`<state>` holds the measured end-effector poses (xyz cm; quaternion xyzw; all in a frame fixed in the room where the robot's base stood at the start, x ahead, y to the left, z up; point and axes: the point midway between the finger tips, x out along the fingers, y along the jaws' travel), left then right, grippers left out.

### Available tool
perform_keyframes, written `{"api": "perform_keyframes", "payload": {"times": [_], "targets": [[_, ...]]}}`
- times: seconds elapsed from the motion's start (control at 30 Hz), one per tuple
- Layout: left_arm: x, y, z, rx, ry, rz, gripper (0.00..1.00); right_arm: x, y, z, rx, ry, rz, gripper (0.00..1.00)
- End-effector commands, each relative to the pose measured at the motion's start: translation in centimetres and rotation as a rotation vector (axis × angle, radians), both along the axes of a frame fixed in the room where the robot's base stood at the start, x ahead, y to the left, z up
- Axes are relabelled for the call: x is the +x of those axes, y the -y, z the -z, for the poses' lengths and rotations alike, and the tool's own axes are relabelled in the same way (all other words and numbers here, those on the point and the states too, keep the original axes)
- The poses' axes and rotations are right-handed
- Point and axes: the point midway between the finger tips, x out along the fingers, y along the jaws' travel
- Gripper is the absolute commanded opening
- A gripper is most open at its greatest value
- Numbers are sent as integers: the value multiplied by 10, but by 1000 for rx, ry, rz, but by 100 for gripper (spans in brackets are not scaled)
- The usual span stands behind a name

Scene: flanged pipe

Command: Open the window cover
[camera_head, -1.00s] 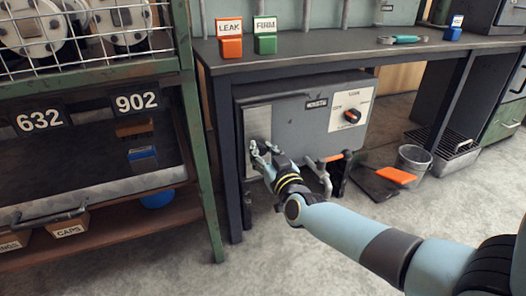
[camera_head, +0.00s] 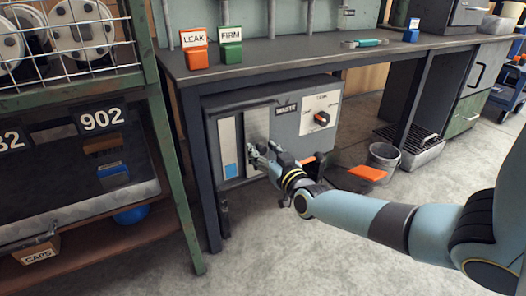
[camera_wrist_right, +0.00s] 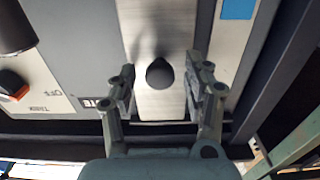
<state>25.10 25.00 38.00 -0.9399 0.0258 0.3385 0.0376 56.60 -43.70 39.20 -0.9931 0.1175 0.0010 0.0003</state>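The brushed-metal window cover (camera_head: 258,122) is on the front of the grey waste box (camera_head: 285,123), under the bench. It stands to the right of an uncovered window strip (camera_head: 229,143), which shows blue low down. In the right wrist view the cover (camera_wrist_right: 158,25) carries a dark round knob (camera_wrist_right: 160,74), and the blue (camera_wrist_right: 238,9) shows at upper right. My right gripper (camera_head: 258,154) is at the cover. In the wrist view its two fingers (camera_wrist_right: 160,84) stand apart on either side of the knob, with visible gaps. My left gripper is out of view.
A dial (camera_head: 321,118) and a pipe with an orange handle (camera_head: 308,161) are right of the cover. A bucket (camera_head: 383,157) and an orange-marked dustpan (camera_head: 366,173) are on the floor. A green-framed rack (camera_head: 168,150) stands left. The front floor is clear.

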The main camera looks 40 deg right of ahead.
Motion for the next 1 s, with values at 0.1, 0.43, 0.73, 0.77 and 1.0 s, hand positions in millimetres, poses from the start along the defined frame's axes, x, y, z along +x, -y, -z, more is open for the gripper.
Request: {"api": "perform_keyframes", "payload": {"times": [0.1, 0.43, 0.73, 0.77, 1.0], "targets": [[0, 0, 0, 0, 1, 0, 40, 0, 0, 0, 0, 1, 0, 51], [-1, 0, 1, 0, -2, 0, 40, -28, -7, 0, 0, -1, -1, 51], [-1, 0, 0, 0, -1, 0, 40, -92, -22, 1, 1, -3, 0, 51], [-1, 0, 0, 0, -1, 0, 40, -96, -23, 0, 0, -1, 0, 51], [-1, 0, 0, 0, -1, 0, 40, -116, -28, 0, 0, 1, 0, 51]]}}
